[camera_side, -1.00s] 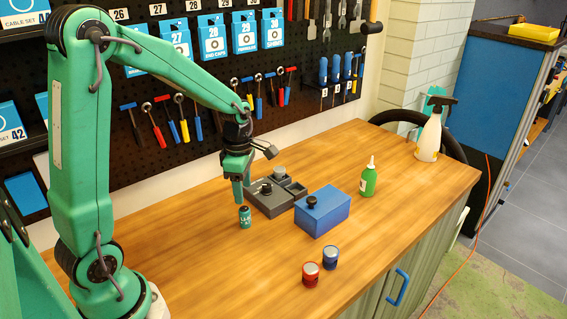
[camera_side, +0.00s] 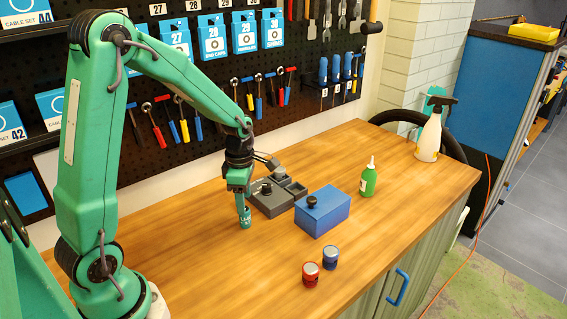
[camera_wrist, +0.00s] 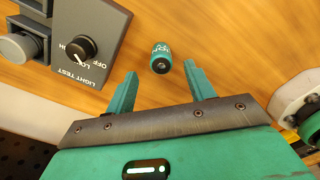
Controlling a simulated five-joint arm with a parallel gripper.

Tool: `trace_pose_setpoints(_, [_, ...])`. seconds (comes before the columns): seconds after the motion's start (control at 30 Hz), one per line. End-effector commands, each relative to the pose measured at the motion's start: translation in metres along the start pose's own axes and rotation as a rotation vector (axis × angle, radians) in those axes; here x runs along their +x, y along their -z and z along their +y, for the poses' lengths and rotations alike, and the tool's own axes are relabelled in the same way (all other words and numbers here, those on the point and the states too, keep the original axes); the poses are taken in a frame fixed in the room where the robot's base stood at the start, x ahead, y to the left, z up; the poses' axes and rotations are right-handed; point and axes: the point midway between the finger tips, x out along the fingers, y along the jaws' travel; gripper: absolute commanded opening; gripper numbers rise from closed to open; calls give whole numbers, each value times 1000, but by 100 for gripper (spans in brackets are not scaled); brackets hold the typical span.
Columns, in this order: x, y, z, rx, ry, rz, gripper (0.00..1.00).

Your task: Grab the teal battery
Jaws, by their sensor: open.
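The teal battery (camera_side: 245,219) stands upright on the wooden table, just in front of the dark grey tester. In the wrist view the battery (camera_wrist: 161,58) shows its top end, between and slightly beyond the two teal fingertips. My gripper (camera_side: 241,202) points down right over the battery in the side view. Its fingers (camera_wrist: 158,72) are spread apart in the wrist view, with a gap on both sides of the battery. The side view does not show clearly whether a finger touches it.
The dark grey tester (camera_side: 270,207) with a knob stands close behind and right of the battery. The table's front left is clear.

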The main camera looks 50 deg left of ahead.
Motion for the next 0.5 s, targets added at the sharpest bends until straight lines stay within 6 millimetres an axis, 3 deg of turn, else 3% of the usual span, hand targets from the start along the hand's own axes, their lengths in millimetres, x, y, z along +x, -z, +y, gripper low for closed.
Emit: trace_pose_setpoints(0.5, [47,0,-2,0,1,1,54])
